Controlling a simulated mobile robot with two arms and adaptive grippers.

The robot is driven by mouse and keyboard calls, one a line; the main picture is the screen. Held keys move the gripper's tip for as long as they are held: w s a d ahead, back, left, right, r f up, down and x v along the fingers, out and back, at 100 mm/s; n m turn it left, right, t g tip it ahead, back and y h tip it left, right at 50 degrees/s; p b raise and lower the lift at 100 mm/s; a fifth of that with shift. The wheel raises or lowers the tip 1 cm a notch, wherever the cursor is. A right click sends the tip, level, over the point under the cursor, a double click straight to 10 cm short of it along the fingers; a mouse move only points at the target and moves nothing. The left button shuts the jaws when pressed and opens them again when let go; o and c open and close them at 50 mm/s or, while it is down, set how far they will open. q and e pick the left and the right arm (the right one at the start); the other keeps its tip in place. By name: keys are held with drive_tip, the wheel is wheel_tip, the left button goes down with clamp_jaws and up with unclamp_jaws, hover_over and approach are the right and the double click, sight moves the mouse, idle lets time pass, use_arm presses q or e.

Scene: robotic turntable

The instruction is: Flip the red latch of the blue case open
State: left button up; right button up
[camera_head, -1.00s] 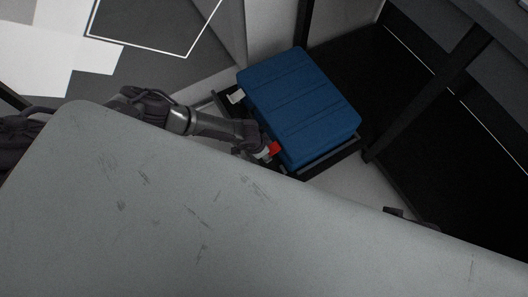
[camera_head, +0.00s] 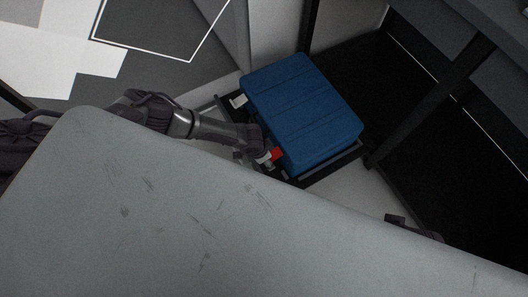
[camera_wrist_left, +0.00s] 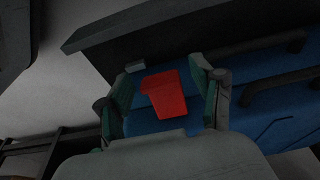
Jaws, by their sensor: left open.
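The blue case (camera_head: 303,112) lies on a dark frame in the head view. Its red latch (camera_head: 278,154) is on the near left side, low on the case. My left gripper (camera_head: 264,157) is right beside the red latch. In the left wrist view the red latch (camera_wrist_left: 166,96) shows between the two fingers of my left gripper (camera_wrist_left: 165,78), with the blue case (camera_wrist_left: 264,102) behind it. The fingers are apart, with visible gaps on both sides of the latch.
A white latch (camera_head: 238,101) sits on the same side of the case, farther from me. The dark frame (camera_head: 326,167) runs under the case edge. A dark post (camera_head: 432,94) stands to the right. In the left wrist view a dark handle (camera_wrist_left: 280,82) is right of the gripper.

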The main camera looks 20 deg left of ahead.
use_arm(q)
drive_tip(key=v, duration=1.2)
